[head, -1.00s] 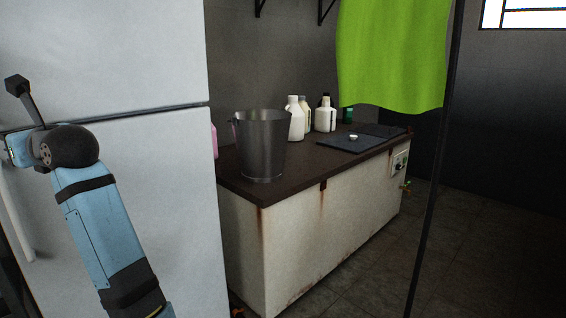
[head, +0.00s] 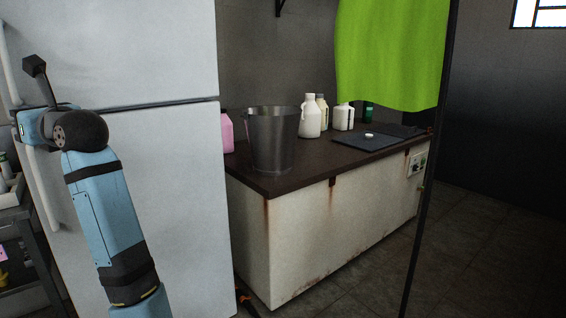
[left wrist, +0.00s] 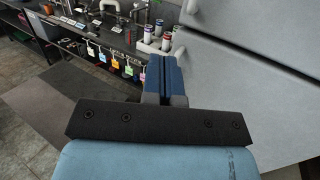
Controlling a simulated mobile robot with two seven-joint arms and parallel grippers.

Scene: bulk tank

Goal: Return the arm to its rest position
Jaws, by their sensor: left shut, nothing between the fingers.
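My left arm (head: 105,215) is raised at the left of the head view, in front of the white fridge (head: 175,200). My left gripper is not clearly visible in the head view. In the left wrist view my left gripper (left wrist: 162,62) has its blue fingers together, with nothing between them. The fridge (left wrist: 245,85) stands close on the right in that view. My right gripper is in neither view.
A rusty white tank (head: 340,215) with a dark top bears a metal bucket (head: 270,140), several bottles and dark mats. A green cloth (head: 390,50) hangs by a dark pole (head: 428,190). In the left wrist view a counter with cups and coloured tags stands beyond open floor (left wrist: 60,95).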

